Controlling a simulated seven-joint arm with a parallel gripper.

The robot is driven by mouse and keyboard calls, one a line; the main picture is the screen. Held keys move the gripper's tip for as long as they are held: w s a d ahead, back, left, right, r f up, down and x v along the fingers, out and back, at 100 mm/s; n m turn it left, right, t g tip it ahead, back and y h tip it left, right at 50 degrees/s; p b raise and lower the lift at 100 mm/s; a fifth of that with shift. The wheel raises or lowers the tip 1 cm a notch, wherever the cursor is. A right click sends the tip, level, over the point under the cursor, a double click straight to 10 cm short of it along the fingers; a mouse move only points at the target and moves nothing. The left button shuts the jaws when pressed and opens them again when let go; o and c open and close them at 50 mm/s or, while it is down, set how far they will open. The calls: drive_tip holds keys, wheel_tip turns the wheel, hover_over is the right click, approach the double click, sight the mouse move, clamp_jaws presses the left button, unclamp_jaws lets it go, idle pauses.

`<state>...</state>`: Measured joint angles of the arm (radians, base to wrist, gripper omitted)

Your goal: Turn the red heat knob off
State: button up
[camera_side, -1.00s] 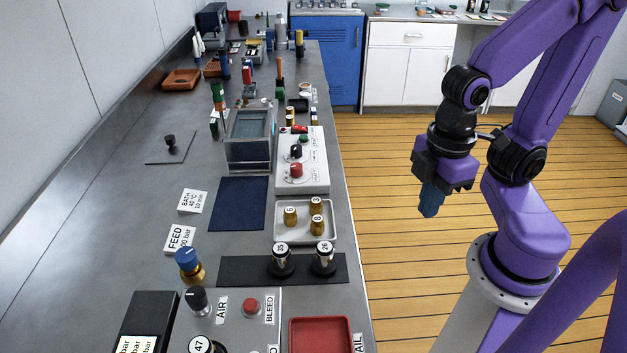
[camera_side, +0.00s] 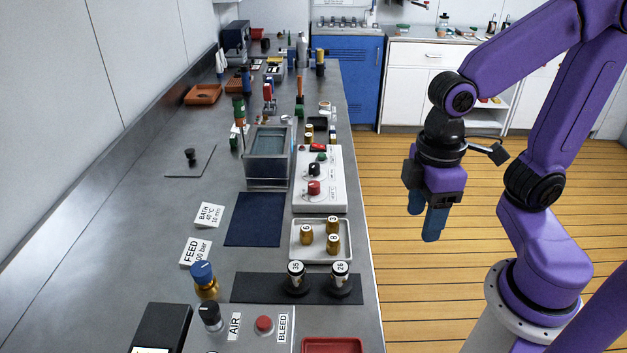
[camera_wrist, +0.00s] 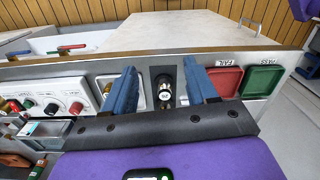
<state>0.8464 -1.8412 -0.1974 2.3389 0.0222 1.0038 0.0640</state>
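The red heat knob (camera_side: 314,188) stands at the near end of a white control panel (camera_side: 323,202) on the bench. It carries a light pointer mark whose setting is too small to read. In the wrist view the red knob (camera_wrist: 76,107) is at the left, beside the black knob (camera_wrist: 51,109). My gripper (camera_side: 426,223) hangs in the air right of the bench edge, fingers down, well apart from the panel. Its two blue fingers stand wide apart in the wrist view (camera_wrist: 161,85), with nothing held between them.
A black knob (camera_side: 314,169) and a green knob (camera_side: 322,157) sit farther along the panel. The metal bath (camera_side: 268,183) stands left of it. A tray (camera_side: 320,254) with brass weights and a dark mat (camera_side: 250,288) with two black-based pieces lie nearer. The floor beside the bench is clear.

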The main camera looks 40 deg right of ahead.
drive_tip(key=w+a+r+m+g, duration=0.1)
drive_tip(key=w+a+r+m, duration=0.15)
drive_tip(key=w, duration=0.35)
drive_tip(key=w+a+r+m, duration=0.1)
drive_tip(key=w+m, duration=0.2)
drive_tip(key=w, duration=0.3)
drive_tip(key=r+m+g+y, duration=0.1)
drive_tip(key=r+m+g, duration=0.1)
drive_tip(key=m, duration=0.6)
hover_over(314, 183)
drive_tip(key=a, duration=0.4)
drive_tip(key=w+d+f+m+y, duration=0.1)
drive_tip(key=w+d+m, duration=0.45)
drive_tip(key=d, duration=0.25)
drive_tip(key=shift+n+g, duration=0.4)
drive_tip(key=x, duration=1.1)
drive_tip(key=a+x, duration=0.1)
drive_tip(key=x, duration=0.5)
drive_tip(key=shift+w+f, duration=0.3)
drive_tip(key=shift+f, duration=0.1)
drive_tip(key=c, duration=1)
drive_tip(key=shift+c, duration=0.2)
